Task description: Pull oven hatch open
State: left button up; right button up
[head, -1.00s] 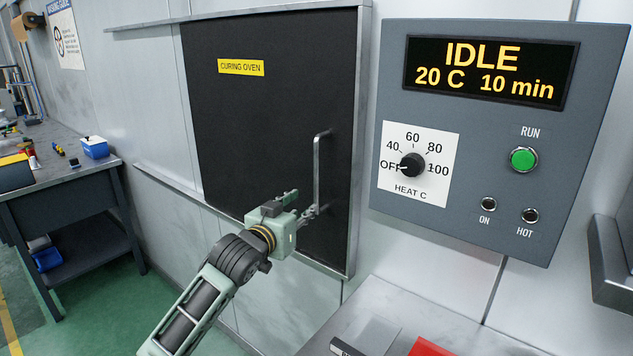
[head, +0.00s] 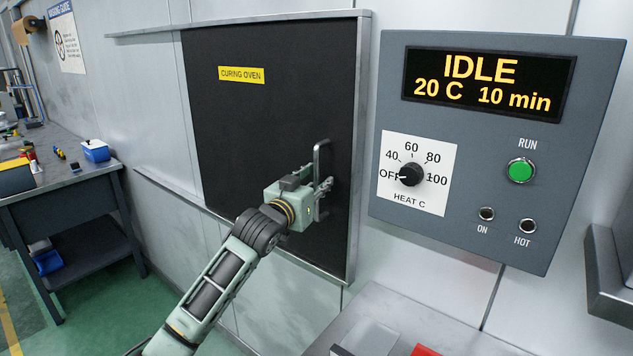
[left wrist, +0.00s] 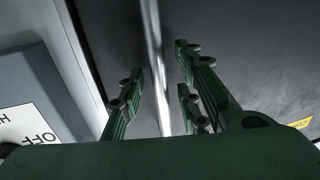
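The oven hatch (head: 270,125) is a dark panel marked "CURING OVEN" and it is closed in its metal frame. Its handle (head: 317,158) is an upright metal bar on the hatch's right side. My left gripper (head: 325,190) is at the handle's lower part in the head view. In the left wrist view my left gripper (left wrist: 160,95) is open, with its fingers on either side of the handle bar (left wrist: 155,60). I see a gap between the fingers and the bar. My right gripper is not in view.
A grey control panel (head: 575,130) right of the hatch reads IDLE, 20 C, 10 min. A metal ledge (head: 405,305) with a red object (head: 425,350) is below it. A workbench (head: 75,183) with tools stands at the left. Green floor is free between.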

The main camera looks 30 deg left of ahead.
pick_arm(q)
grip_shut()
dwell(0.6)
